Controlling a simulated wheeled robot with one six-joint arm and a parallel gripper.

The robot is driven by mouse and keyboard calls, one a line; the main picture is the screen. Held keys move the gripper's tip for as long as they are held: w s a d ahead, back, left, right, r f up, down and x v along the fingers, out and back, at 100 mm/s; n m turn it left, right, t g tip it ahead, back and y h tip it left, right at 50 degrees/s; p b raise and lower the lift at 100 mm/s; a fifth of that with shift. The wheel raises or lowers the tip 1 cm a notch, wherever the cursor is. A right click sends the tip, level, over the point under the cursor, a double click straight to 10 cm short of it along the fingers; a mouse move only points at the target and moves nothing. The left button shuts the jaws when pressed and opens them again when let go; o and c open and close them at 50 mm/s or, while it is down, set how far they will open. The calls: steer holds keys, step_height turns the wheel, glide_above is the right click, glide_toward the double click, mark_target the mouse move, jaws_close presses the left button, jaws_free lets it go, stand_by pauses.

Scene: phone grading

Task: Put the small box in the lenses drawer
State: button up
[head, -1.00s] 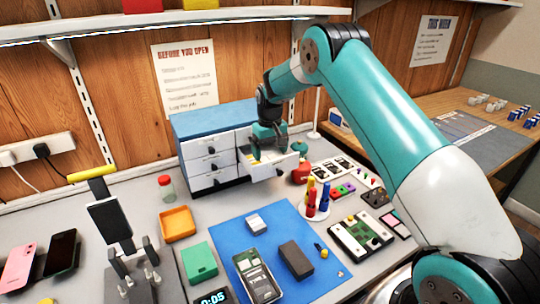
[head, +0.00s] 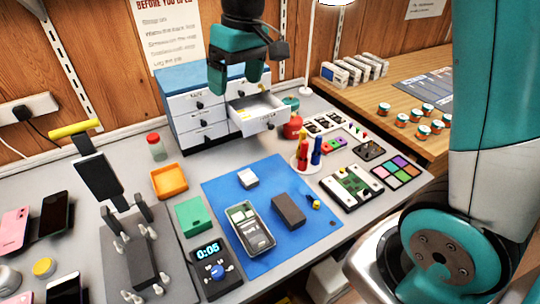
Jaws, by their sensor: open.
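A small white box (head: 248,178) lies on the blue mat (head: 225,200), near its back edge. A larger dark box (head: 288,211) lies on the mat to its right. One drawer (head: 259,122) at the upper right of the drawer cabinet (head: 196,133) is pulled out. It holds a small yellow and a pale item near its left side; its front label is too small to read surely. My gripper (head: 236,86) is open and empty, pointing down above the pulled-out drawer and close to the cabinet top.
A phone (head: 252,230) lies on the mat. An orange tray (head: 170,194) and green box (head: 194,217) are left of it. A red bottle (head: 293,127) and a screwdriver stand (head: 305,166) are close to the open drawer's right.

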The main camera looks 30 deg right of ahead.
steer(key=s+a+n+y, duration=0.1)
steer(key=s+a, duration=0.2)
steer(key=s, duration=0.8)
steer(key=s+a+f+n+y, duration=0.1)
steer(key=s+a+n, duration=0.1)
steer(key=s, duration=1)
steer(key=shift+s+a+g, duration=0.2)
steer(key=shift+a+g, duration=0.2)
steer(key=shift+a, duration=0.3)
steer(key=shift+f, duration=0.1)
